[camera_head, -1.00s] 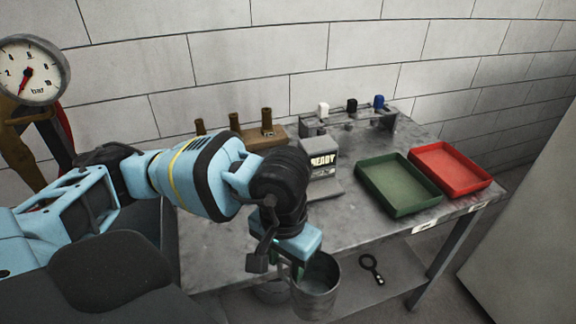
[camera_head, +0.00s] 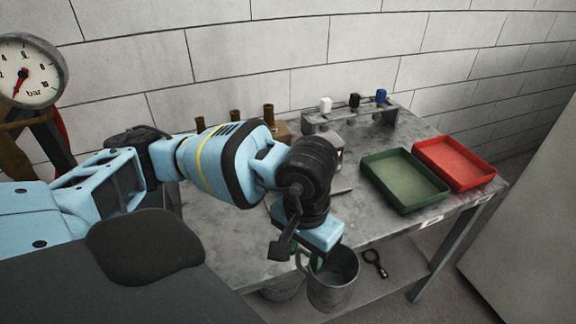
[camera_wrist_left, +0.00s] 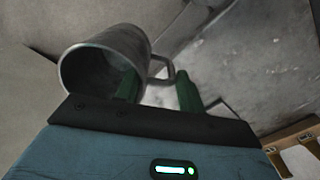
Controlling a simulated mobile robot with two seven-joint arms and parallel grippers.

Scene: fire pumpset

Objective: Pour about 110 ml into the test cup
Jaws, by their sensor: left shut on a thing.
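My left gripper (camera_head: 318,262) is shut on the handle of a grey metal mug (camera_head: 334,283). It holds the mug in front of the table's near edge, mouth facing up in the head view. In the left wrist view, the mug (camera_wrist_left: 100,62) shows its open rim, and its handle lies between the green fingers (camera_wrist_left: 158,92). I cannot tell what is in it. A second grey round vessel (camera_head: 282,291) sits lower, behind the mug and partly hidden; I cannot tell which vessel is the test cup. My right gripper is out of view.
A green tray (camera_head: 404,182) and a red tray (camera_head: 453,163) stand on the right of the grey table (camera_head: 350,222). A small rack (camera_head: 350,115) with white, black and blue pieces is behind. A black ring-ended tool (camera_head: 375,262) lies on the lower shelf. My arm hides much of the small display unit.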

